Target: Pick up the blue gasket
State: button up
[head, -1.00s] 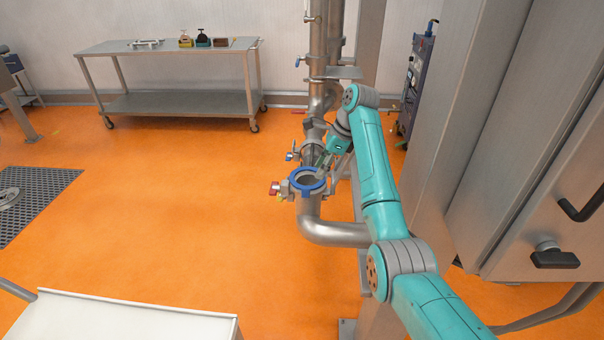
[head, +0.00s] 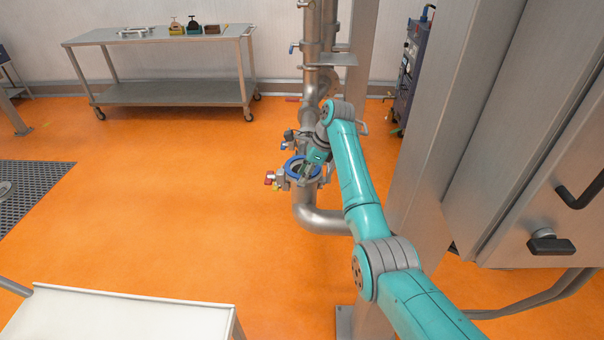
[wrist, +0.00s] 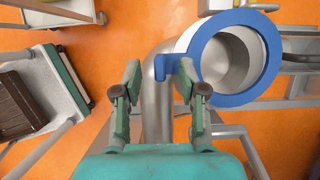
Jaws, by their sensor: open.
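The blue gasket (wrist: 270,53) is a flat ring with a small tab on its left side. It lies on the round open mouth of a steel pipe (wrist: 229,62). In the head view the gasket (head: 290,167) is partly hidden by my gripper (head: 308,174). In the wrist view my gripper (wrist: 158,80) is open, and its jaws hold nothing. The tab (wrist: 160,66) shows between the two fingertips, close to the right one. I cannot tell whether the finger touches it.
A red-handled clamp (head: 271,178) sits beside the pipe mouth. A vertical pipe (head: 312,50) rises behind it. Steel cabinets (head: 500,120) stand close at right. A steel table (head: 160,37) stands at the back left.

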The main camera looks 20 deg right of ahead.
jog(key=shift+w+a+f, duration=0.1)
jog(key=shift+a+f, duration=0.15)
jog(key=shift+f, duration=0.35)
jog(key=shift+c, duration=0.3)
grip_shut()
